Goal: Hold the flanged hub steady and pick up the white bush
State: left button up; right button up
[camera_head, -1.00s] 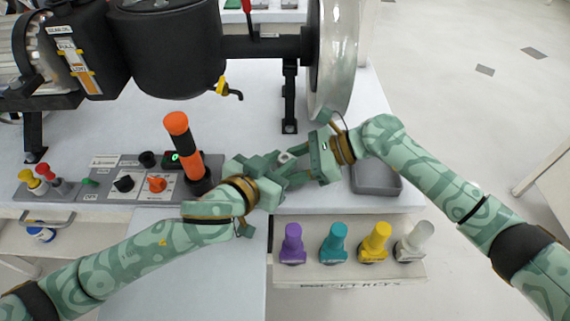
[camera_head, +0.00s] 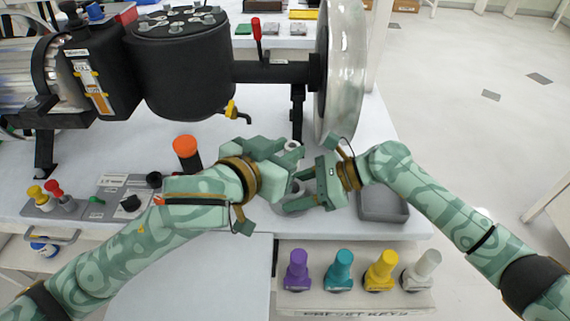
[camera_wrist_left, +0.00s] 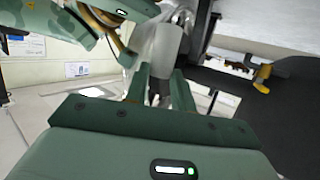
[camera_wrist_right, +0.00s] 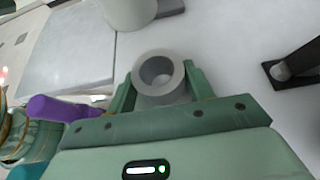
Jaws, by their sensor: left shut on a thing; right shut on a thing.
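The flanged hub (camera_wrist_right: 160,94) shows in the right wrist view as a grey round part with a central hole. My right gripper (camera_head: 296,194) is shut on it, with one finger on each side; in the head view the grippers largely hide it. The white bush (camera_head: 293,146) shows as a small pale ring at the fingertips of my left gripper (camera_head: 288,156), just beyond the hub. My left gripper is shut on the bush. A pale cylinder, apparently the bush, also shows at the top edge of the right wrist view (camera_wrist_right: 128,10). The bush's lower part is hidden.
A grey tray (camera_head: 384,217) lies right of my right gripper. The bracket (camera_head: 297,115) and large wheel (camera_head: 342,75) stand behind. An orange-topped handle (camera_head: 186,147) stands beside my left forearm. Several coloured keys, including a purple one (camera_head: 297,270), stand on the front shelf.

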jog(key=o, duration=0.8)
jog(key=shift+o, duration=0.2)
jog(key=v, duration=1.1)
jog(key=shift+d+r, duration=0.15)
jog(key=shift+d, duration=0.35)
